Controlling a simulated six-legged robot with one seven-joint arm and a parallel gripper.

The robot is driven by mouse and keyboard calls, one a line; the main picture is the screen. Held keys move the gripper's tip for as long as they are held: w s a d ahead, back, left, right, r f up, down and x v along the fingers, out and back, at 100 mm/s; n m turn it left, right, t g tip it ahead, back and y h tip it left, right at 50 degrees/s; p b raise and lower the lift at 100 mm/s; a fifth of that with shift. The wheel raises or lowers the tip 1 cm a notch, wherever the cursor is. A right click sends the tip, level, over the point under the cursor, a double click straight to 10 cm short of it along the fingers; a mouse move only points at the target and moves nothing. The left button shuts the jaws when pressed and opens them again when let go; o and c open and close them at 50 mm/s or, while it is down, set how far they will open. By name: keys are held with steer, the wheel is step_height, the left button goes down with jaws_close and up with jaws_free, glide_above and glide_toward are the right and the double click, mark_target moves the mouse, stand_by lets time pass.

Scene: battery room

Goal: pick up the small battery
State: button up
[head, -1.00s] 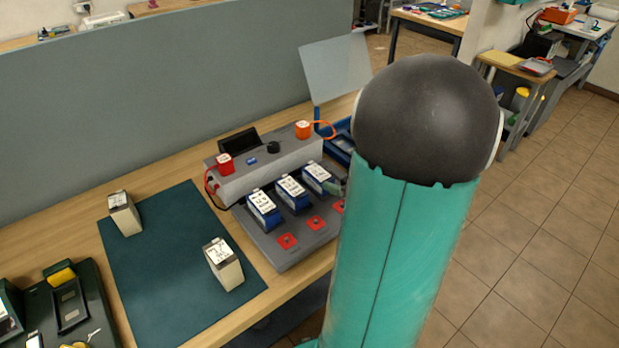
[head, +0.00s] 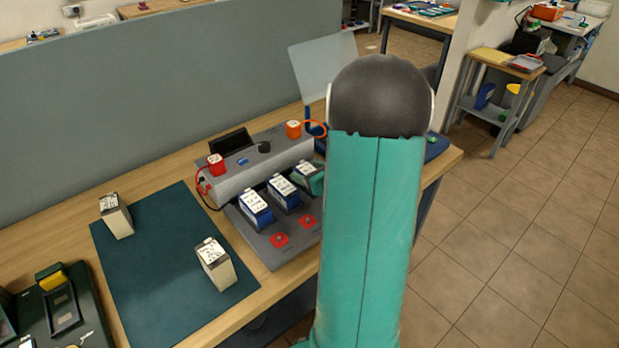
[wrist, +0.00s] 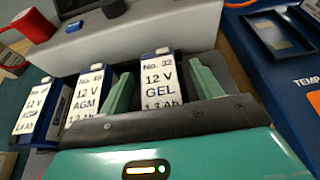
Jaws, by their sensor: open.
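Three small blue batteries with white labels stand in a row on the grey charger (head: 295,252). The right one, No. 32 12 V GEL (wrist: 160,85), is between the two green fingers of my gripper (wrist: 162,72) in the wrist view. The fingers are open, one on each side, with a gap visible on the left. The lower part of this battery is hidden by my gripper. Battery No. 49 AGM (wrist: 88,95) is just left of my left finger, and another AGM battery (wrist: 32,110) is farther left. In the head view my arm hides most of my gripper.
Two beige batteries, one at the back (head: 117,216) and one nearer (head: 214,263), stand on the dark green mat (head: 150,285). A blue tray (wrist: 275,60) lies to the right. A grey partition (head: 150,100) stands behind.

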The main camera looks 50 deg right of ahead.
steer(key=shift+c, duration=0.5)
jaws_close()
steer(key=shift+r, duration=0.1)
